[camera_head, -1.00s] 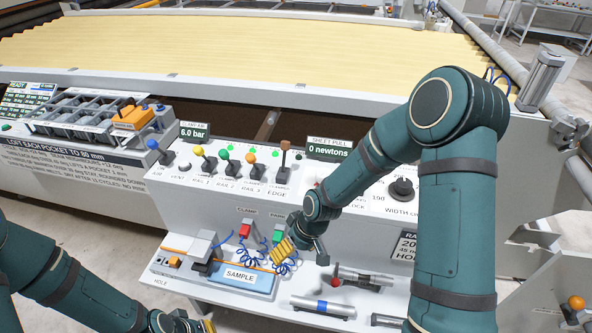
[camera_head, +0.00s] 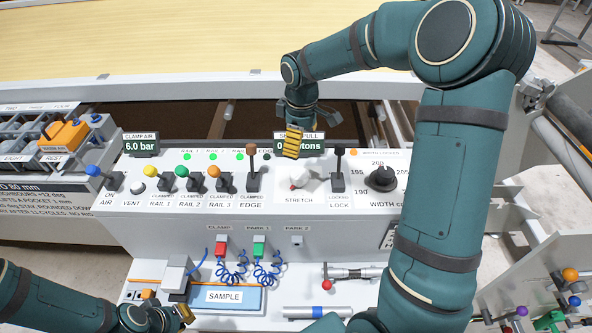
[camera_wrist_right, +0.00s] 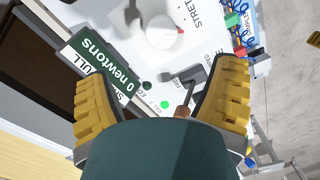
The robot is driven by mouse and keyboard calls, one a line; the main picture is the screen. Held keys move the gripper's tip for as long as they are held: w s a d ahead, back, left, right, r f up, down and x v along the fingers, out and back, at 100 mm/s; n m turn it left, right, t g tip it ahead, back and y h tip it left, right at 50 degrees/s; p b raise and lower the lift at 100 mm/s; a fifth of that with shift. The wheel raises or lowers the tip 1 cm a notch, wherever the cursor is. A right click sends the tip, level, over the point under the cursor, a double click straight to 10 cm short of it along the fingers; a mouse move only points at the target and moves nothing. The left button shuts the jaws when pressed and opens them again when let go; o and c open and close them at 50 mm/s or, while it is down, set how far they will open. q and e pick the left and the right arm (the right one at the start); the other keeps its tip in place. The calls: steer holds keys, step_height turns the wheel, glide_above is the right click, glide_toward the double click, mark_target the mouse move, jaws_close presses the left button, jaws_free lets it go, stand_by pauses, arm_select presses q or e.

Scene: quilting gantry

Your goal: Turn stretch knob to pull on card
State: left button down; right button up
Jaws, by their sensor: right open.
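The stretch knob (camera_head: 299,180) is a pale round knob with a red mark, on the sloped white panel above the word STRETCH. It shows near the top of the right wrist view (camera_wrist_right: 160,30). My right gripper (camera_head: 291,152) has yellow ribbed fingers and hangs above and behind the knob, apart from it. The sheet pull display (camera_head: 284,146) is partly hidden by this gripper; the wrist view reads 0 newtons (camera_wrist_right: 118,72). A card (camera_head: 388,236) at the panel front is mostly hidden by my arm. My left gripper (camera_head: 172,318) is low at left.
The brown-topped edge lever (camera_head: 252,170) stands left of the knob and the black lock lever (camera_head: 338,168) right of it. The black width knob (camera_head: 382,178) is farther right. A lower shelf holds the blue sample block (camera_head: 245,299) and tools.

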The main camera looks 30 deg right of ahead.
mark_target(301, 173)
step_height(301, 173, down, 13)
steer(key=shift+s+r+b, duration=0.1)
steer(key=shift+r+b, duration=0.05)
steer(key=shift+b, duration=0.7)
steer(key=c, duration=1.2)
